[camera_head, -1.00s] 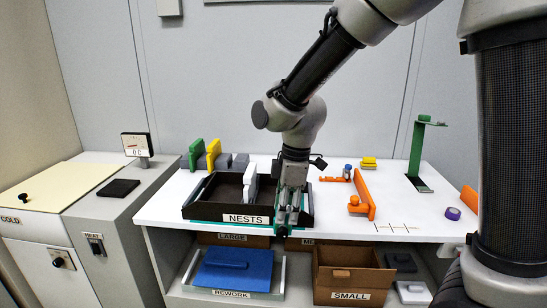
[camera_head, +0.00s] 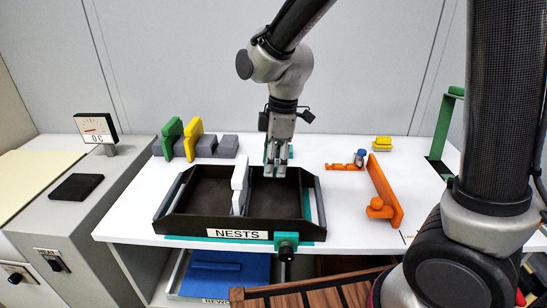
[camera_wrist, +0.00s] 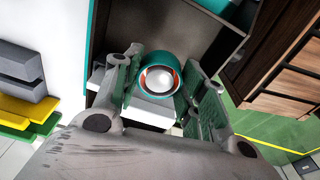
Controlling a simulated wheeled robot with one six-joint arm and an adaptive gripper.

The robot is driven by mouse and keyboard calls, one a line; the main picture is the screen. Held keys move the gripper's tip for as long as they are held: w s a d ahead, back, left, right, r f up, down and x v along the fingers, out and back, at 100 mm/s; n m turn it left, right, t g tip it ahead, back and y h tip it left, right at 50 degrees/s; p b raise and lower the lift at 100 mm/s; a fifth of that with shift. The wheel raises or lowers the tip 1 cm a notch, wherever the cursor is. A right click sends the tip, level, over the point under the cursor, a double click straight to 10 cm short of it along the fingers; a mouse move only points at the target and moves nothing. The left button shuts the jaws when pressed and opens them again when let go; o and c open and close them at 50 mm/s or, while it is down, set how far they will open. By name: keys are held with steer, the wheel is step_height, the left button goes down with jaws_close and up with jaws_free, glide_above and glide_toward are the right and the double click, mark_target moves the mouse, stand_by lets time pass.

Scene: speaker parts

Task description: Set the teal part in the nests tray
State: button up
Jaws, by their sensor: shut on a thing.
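The teal part (camera_wrist: 148,61) is a round teal ring with an orange and white inside, seen end-on in the wrist view between my fingers. My gripper (camera_head: 276,173) is shut on it and points down over the back right of the nests tray. In the head view the fingers hide most of the part; a little teal shows beside them. The nests tray (camera_head: 180,222) is a dark, open tray labelled NESTS on the white table. A white upright piece (camera_head: 240,185) stands in its middle, left of my gripper. Whether the part touches the tray floor I cannot tell.
Green (camera_head: 172,138) and yellow (camera_head: 193,138) plates stand in grey blocks behind the tray on the left. An orange bracket (camera_head: 384,190) lies to the right. A teal block with a dark knob (camera_head: 286,242) sits at the tray's front. A slatted brown surface (camera_head: 310,292) is in front.

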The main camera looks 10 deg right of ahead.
steer(key=shift+d, duration=0.1)
glide_above(273, 203)
steer(key=shift+d+f, duration=0.15)
steer(key=shift+f, duration=1.1)
steer(key=shift+d+f, duration=0.15)
steer(key=shift+f, duration=1.1)
steer(key=shift+f, duration=2.8)
steer(key=o, duration=1.3)
steer(key=shift+r, duration=0.1)
steer(key=r, duration=0.4)
steer(key=d+r, duration=0.1)
steer(key=r, duration=0.6)
steer(key=shift+d+r, duration=0.2)
steer(key=shift+r, duration=0.2)
